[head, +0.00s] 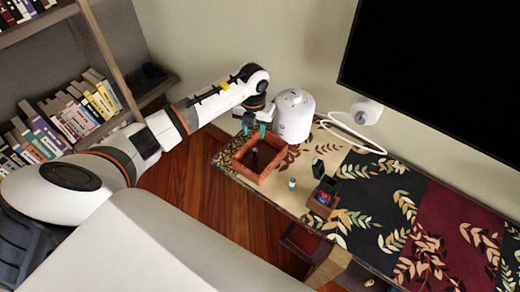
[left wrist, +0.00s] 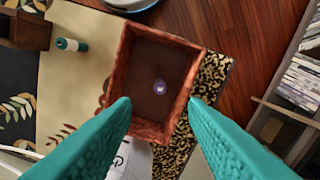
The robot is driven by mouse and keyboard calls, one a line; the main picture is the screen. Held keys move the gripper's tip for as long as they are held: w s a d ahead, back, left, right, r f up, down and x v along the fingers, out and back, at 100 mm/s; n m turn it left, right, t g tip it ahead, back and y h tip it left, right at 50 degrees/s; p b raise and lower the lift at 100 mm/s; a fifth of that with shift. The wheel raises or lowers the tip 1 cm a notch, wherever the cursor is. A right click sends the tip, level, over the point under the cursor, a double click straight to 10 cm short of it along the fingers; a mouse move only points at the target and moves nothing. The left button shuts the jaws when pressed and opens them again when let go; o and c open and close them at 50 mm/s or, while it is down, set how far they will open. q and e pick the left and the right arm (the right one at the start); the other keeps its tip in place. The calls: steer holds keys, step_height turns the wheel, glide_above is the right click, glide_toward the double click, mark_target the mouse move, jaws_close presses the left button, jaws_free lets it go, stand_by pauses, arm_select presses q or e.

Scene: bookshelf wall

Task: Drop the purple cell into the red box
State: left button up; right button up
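The red box (head: 242,166) stands open on the patterned table runner, below my left gripper. The purple cell (head: 254,153) is inside the box walls, roughly upright and apart from the fingers. In the left wrist view, its round purple end (left wrist: 160,86) shows against the dark floor of the red box (left wrist: 122,62). My left gripper (head: 256,132) is above the box's far edge. Its teal fingers (left wrist: 160,108) are spread wide with nothing between them. My right gripper is not in view.
A white rounded appliance (head: 294,117) stands close behind the box. A small teal-and-white cell (head: 292,184) and a wooden holder (head: 322,203) with dark items are to the right. A black screen (head: 440,80) hangs on the wall. Bookshelves (head: 70,110) are at left.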

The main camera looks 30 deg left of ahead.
arm_select(q)
step_height(320, 180, up, 12)
steer(key=b, duration=0.1)
steer(key=shift+b, duration=0.3)
stand_by(0.5)
